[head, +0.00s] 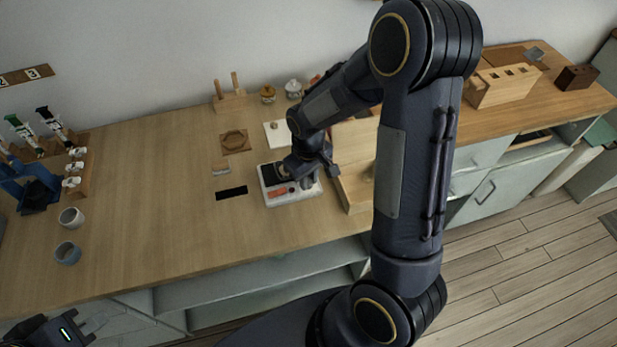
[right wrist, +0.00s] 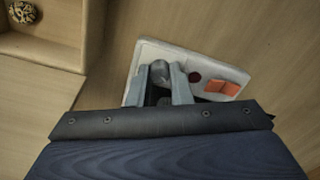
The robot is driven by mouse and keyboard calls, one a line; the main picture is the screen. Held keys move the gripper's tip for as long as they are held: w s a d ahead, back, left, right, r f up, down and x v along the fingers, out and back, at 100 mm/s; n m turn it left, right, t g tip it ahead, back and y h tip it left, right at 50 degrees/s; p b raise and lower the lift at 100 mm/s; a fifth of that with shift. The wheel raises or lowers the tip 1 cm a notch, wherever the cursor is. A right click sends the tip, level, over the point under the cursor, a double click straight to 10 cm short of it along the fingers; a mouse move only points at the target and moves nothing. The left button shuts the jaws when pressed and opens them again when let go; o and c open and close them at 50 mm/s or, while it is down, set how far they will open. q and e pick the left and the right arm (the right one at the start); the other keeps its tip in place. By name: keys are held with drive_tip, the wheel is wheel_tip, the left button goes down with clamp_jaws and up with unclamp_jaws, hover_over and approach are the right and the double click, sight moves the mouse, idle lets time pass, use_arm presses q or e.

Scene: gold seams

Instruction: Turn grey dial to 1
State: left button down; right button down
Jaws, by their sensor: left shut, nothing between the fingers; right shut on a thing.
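The white control panel (head: 282,202) lies on the wooden counter, and it also shows in the right wrist view (right wrist: 148,52). The panel carries an orange rocker switch (right wrist: 222,88) and a dark red round button (right wrist: 194,77). My right gripper (right wrist: 163,88) reaches down over the panel and is shut on the grey dial (right wrist: 161,70), with one finger on each side. Most of the dial and its markings are hidden, so I cannot read its setting. My left gripper (head: 92,329) is shut and empty at the bottom left, away from the panel.
A wooden tray (head: 354,205) stands right of the panel; its compartment (right wrist: 45,53) holds a patterned ball. A black strip (head: 231,193) lies left of the panel. Two cups (head: 67,252) (head: 71,217) stand at the far left.

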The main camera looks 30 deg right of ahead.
sight(309, 182)
drive_tip(key=shift+w+r, duration=0.1)
drive_tip(key=c, duration=1.6)
unclamp_jaws()
wheel_tip(309, 182, up, 8)
drive_tip(key=shift+f, duration=0.15)
drive_tip(key=shift+s+r, duration=0.2)
drive_tip(key=shift+r, duration=0.05)
drive_tip(key=s+a+r+m+t+y, duration=0.1)
drive_tip(key=s+r+t, duration=0.1)
drive_tip(key=s, duration=0.3)
drive_tip(key=s+a+r+m+t+y, duration=0.1)
drive_tip(key=s+a+r, duration=0.1)
drive_tip(key=s+r, duration=0.2)
drive_tip(key=s+a+r+m+t+y, duration=0.1)
drive_tip(key=s+r+t, duration=0.1)
drive_tip(key=s, duration=0.6)
drive_tip(key=shift+s+a+r+m+t+y, duration=0.2)
drive_tip(key=shift+a+r+m+t+y, duration=0.15)
drive_tip(key=shift+r, duration=0.3)
